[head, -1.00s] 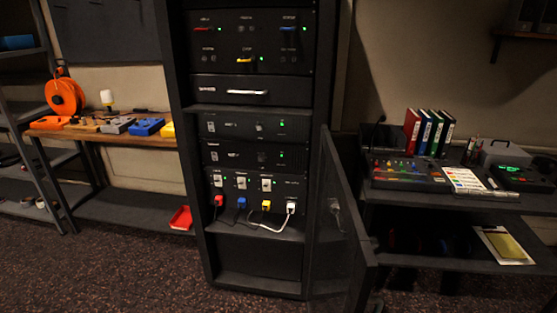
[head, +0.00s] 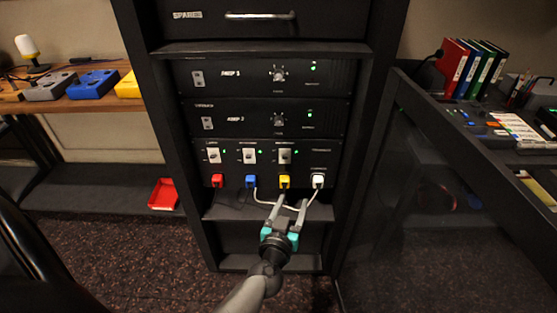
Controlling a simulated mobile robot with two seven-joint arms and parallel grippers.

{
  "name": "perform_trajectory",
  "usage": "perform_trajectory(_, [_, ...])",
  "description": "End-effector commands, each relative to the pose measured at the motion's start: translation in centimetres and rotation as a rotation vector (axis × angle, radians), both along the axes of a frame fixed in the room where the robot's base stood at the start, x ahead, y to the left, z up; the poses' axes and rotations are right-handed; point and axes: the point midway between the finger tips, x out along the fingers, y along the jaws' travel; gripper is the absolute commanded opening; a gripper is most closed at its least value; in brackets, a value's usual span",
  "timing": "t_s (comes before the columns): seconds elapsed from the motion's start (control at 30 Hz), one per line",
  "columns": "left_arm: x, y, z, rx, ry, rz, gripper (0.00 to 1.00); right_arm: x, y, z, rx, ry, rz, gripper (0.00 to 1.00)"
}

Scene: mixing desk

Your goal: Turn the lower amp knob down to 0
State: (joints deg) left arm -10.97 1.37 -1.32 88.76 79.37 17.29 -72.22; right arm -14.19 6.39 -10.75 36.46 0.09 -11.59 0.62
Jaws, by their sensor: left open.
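The lower amp (head: 220,122) is a black panel in the rack, labelled AMP 2, with a green light at its right. Its round knob (head: 278,120) sits right of the panel's middle; its exact setting is too small to read. The upper amp (head: 230,77) with a similar knob (head: 278,75) is directly above. My left gripper (head: 288,208) is open, below the lower amp knob and apart from it, in front of the plugs and white cable at the bottom panel. My right gripper is not in view.
The panel below the amps holds switches and red (head: 217,181), blue (head: 251,182), yellow (head: 284,182) and white (head: 318,181) plugs. The open rack door (head: 400,170) stands at the right. The spares drawer (head: 260,17) is above.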

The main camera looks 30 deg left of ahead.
Motion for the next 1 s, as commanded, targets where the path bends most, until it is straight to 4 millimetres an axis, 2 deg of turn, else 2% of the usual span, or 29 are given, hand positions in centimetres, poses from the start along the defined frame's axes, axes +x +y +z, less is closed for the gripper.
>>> perform_trajectory(0.03, [0.6,1.1,1.9,-0.012,-0.057,0.051,0.61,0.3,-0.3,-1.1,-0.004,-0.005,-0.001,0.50])
perform_trajectory(0.13, [1.0,3.1,5.3,-0.032,-0.125,0.135,0.61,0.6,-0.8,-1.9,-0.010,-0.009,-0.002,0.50])
perform_trajectory(0.2, [1.1,4.1,7.0,-0.047,-0.153,0.177,0.61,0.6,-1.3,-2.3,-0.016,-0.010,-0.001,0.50])
perform_trajectory(0.33, [0.9,5.2,9.0,-0.069,-0.181,0.221,0.61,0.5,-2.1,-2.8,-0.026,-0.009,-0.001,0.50])
perform_trajectory(0.53, [1.4,6.0,9.9,-0.079,-0.190,0.237,0.61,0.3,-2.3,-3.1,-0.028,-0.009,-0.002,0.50])
perform_trajectory(0.7, [3.4,7.0,9.8,-0.080,-0.191,0.237,0.61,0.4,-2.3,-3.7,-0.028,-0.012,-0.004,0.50])
perform_trajectory(0.73, [3.8,7.2,9.8,-0.078,-0.191,0.236,0.61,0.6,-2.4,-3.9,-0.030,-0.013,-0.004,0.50])
perform_trajectory(0.8, [4.9,7.8,9.8,-0.078,-0.191,0.236,0.61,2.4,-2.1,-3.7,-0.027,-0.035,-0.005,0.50])
perform_trajectory(1.0, [7.0,9.0,9.7,-0.080,-0.189,0.236,0.61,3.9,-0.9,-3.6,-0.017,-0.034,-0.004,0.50])
